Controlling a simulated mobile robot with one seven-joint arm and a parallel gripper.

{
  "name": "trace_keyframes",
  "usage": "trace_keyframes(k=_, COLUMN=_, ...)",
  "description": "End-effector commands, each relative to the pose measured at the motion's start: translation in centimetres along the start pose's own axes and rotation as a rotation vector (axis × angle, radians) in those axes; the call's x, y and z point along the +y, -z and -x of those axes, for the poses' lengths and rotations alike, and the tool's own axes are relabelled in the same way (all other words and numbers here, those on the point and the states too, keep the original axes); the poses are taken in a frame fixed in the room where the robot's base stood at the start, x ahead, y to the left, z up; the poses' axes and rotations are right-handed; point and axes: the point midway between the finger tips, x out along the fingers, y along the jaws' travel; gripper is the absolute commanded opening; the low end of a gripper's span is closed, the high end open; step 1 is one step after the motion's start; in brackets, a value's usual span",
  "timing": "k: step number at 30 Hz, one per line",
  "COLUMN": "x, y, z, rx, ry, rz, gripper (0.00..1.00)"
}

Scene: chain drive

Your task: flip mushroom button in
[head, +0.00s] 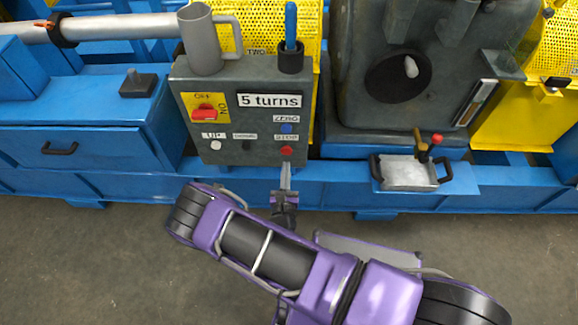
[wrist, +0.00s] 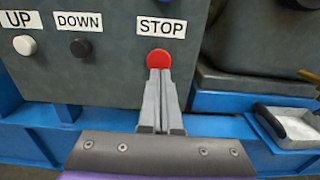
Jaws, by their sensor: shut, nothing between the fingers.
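The red mushroom button (head: 286,151) is at the lower right of the grey control box (head: 245,110), below a STOP label. In the wrist view the red button (wrist: 159,58) sits just beyond my fingertips. My gripper (head: 286,166) is shut and empty, pointing at the box just below the button. In the wrist view my gripper (wrist: 159,72) overlaps the button's lower edge; I cannot tell whether it touches. A red rotary switch (head: 205,113) on a yellow plate is at the box's left.
A white UP button (wrist: 25,45) and a black DOWN button (wrist: 81,48) are left of the red button. A blue button (head: 287,128) is above it. A grey mug (head: 201,42) stands on the box. A metal tray (head: 409,173) is to the right.

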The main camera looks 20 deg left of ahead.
Motion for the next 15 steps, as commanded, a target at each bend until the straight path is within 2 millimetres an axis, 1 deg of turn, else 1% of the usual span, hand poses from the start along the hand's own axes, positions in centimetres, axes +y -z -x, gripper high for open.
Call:
trace_keyframes(k=1, x=0.1, y=0.0, z=1.7, rx=0.007, ry=-0.005, rz=0.004, gripper=0.00)
trace_keyframes(k=6, x=0.0, y=0.1, z=5.7, rx=0.007, ry=-0.005, rz=0.005, gripper=0.00)
trace_keyframes(k=10, x=0.0, y=0.1, z=7.8, rx=0.006, ry=-0.004, rz=0.004, gripper=0.00)
trace_keyframes(k=15, x=0.0, y=0.1, z=9.3, rx=0.006, ry=-0.003, rz=0.004, gripper=0.00)
